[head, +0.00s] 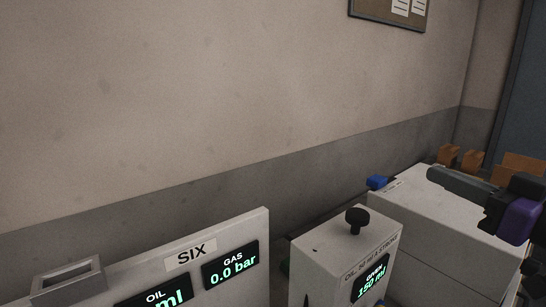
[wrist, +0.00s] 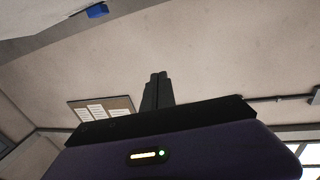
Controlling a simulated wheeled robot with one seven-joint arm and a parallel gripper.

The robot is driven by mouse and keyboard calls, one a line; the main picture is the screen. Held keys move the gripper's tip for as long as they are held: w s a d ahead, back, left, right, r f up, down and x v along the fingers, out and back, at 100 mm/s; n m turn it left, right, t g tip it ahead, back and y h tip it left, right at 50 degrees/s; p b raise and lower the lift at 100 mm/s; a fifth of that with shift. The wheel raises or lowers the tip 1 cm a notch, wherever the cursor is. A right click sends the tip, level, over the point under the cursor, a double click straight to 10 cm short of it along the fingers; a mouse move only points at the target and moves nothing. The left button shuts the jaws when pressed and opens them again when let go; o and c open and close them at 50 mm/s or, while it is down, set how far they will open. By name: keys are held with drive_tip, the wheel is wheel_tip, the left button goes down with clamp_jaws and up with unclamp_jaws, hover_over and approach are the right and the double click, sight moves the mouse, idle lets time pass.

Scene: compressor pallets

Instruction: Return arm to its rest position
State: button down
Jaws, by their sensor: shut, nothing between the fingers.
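My gripper shows in the wrist view (wrist: 158,78) with its two dark fingers together and nothing between them. It points up toward a plain wall or ceiling surface. In the head view, a dark arm part with a purple section, mine, reaches in from the right edge over the white cabinet (head: 440,225).
A panel labelled SIX (head: 190,256) reads GAS 0.0 bar. A white oil box (head: 335,250) with a black knob (head: 357,220) stands beside it. A blue part (head: 377,182) sits behind the cabinet. A noticeboard (head: 375,12) hangs on the wall. Brown blocks (head: 472,160) are at right.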

drive_tip(key=s+d+f+m+t+h, duration=0.1)
drive_tip(key=d+f+m+t+h, duration=0.35)
drive_tip(key=f+m+h, duration=0.25)
drive_tip(key=s+f+m+g+h, duration=0.1)
drive_tip(key=s+f+m+h, duration=0.25)
drive_tip(key=s+f, duration=0.45)
drive_tip(key=s+a+f+n+g+y, duration=0.1)
drive_tip(key=s+a+f, duration=0.3)
drive_tip(key=s, duration=0.5)
drive_tip(key=s+a+f+n+g+y, duration=0.1)
drive_tip(key=s+a+f, duration=0.3)
drive_tip(key=s+f, duration=0.4)
drive_tip(key=s+a+f+n+g+y, duration=0.1)
drive_tip(key=s+a+f+n+g, duration=0.2)
drive_tip(key=s, duration=0.9)
wheel_tip(320, 180, down, 4)
drive_tip(key=shift+a+r+n, duration=0.25)
drive_tip(key=shift+a+n, duration=0.1)
drive_tip(key=shift+a, duration=0.7)
